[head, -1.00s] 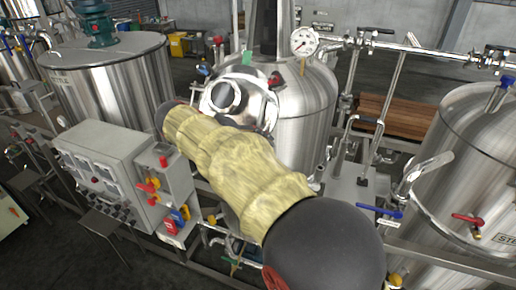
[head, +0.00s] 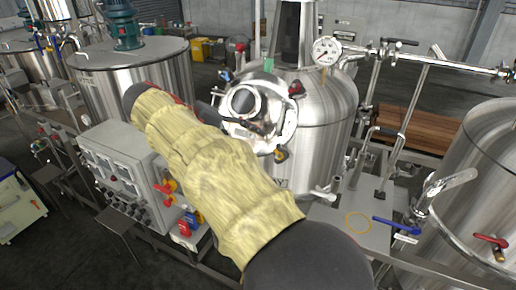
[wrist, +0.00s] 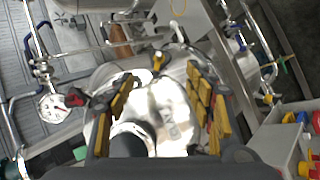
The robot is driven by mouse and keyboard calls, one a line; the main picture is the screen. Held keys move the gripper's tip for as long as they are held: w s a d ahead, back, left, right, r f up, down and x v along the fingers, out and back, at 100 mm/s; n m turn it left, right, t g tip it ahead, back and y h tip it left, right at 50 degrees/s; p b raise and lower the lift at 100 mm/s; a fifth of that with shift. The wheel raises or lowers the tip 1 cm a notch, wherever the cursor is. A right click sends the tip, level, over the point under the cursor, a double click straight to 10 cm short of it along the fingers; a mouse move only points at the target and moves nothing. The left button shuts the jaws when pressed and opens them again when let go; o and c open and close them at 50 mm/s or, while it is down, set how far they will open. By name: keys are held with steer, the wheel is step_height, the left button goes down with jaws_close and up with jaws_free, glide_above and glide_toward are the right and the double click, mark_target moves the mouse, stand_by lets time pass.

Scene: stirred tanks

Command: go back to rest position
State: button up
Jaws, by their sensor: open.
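My gripper (wrist: 158,82) shows in the wrist view with its two yellow-padded fingers spread apart. It is empty between the fingers. Beyond them lies a shiny steel surface of the middle tank with a dark round port (wrist: 132,140). In the head view my yellow-sleeved arm runs from the lower right up to the left and hides most of the gripper. The middle steel tank (head: 325,120) stands behind the arm, with a round hatch (head: 245,103) on its front. I cannot tell the exact gap between gripper and tank.
A grey control box (head: 115,165) with red and yellow switches stands left of my arm. A pressure gauge (head: 326,50) and pipes are at upper right. Another tank (head: 490,170) with a blue-handled valve (head: 395,223) nearby is at right. A yellow ring (head: 358,222) lies on a steel top.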

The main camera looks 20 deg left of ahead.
steer(key=shift+s+a+r, duration=0.15)
steer(key=shift+s+r, duration=0.05)
stand_by(0.4)
steer(key=s+f+n+g+y, duration=0.2)
steer(key=s+f+n+y, duration=0.15)
steer(key=f, duration=0.85)
steer(key=s+d+f+m+y+b, duration=0.1)
steer(key=s+d+f+m+b, duration=0.2)
steer(key=d, duration=1.1)
steer(key=s+d+f+m+y+b, duration=0.1)
steer(key=s+d+f+m+b, duration=0.3)
steer(key=s+d, duration=0.5)
steer(key=s+d+f+m+y+b, duration=0.1)
steer(key=s+d+f+m+b, duration=0.3)
steer(key=d, duration=1.6)
steer(key=s+m, duration=0.2)
steer(key=shift+s+d+f, duration=0.25)
steer(key=shift+s+f, duration=0.1)
steer(key=shift+f, duration=0.05)
